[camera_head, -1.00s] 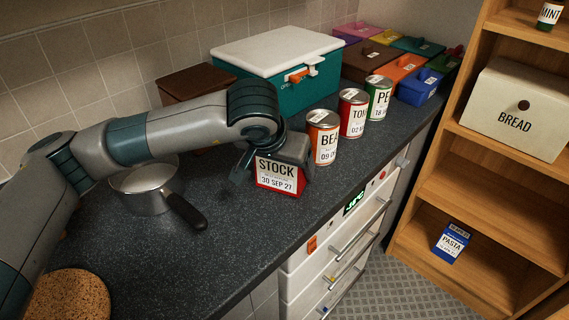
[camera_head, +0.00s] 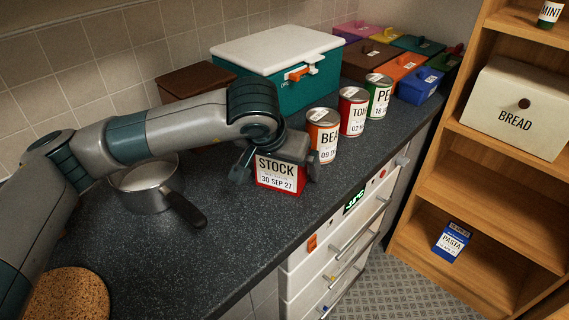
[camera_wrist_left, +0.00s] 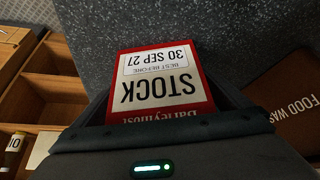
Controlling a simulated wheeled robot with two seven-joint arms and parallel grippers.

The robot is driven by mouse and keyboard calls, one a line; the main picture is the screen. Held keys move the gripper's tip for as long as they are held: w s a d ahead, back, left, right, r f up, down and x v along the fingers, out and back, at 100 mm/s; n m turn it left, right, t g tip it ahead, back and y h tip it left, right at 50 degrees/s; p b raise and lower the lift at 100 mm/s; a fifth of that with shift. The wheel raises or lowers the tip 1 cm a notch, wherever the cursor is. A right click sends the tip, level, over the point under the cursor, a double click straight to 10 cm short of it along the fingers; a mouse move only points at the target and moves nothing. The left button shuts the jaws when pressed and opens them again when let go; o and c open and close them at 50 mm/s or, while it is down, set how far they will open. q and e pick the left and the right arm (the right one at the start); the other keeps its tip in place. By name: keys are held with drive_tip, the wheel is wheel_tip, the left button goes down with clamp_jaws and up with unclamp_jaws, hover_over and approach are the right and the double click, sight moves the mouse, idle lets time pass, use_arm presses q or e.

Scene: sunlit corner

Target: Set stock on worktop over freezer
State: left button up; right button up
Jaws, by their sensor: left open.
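The red and white stock box (camera_head: 277,180) stands upright on the dark speckled worktop (camera_head: 160,260), near the front edge above the white freezer (camera_head: 340,225) with its green-lit display. Its label faces the front. My left gripper (camera_head: 276,166) comes down over the box from above, open, with one finger on each side of it. In the left wrist view the stock box (camera_wrist_left: 165,85) sits between the jaws. Whether a finger still touches it I cannot tell. My right gripper is not in view.
Three cans, the nearest a bean can (camera_head: 322,138), stand just right of the box. A saucepan (camera_head: 148,188) with a dark handle is to the left, a cork mat (camera_head: 70,296) nearer. A teal cool box (camera_head: 285,75) stands behind. A wooden shelf (camera_head: 490,190) is at right.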

use_arm(q)
drive_tip(key=shift+r, duration=0.15)
drive_tip(key=shift+v, duration=1)
drive_tip(key=b+v, duration=0.2)
drive_tip(key=v, duration=0.8)
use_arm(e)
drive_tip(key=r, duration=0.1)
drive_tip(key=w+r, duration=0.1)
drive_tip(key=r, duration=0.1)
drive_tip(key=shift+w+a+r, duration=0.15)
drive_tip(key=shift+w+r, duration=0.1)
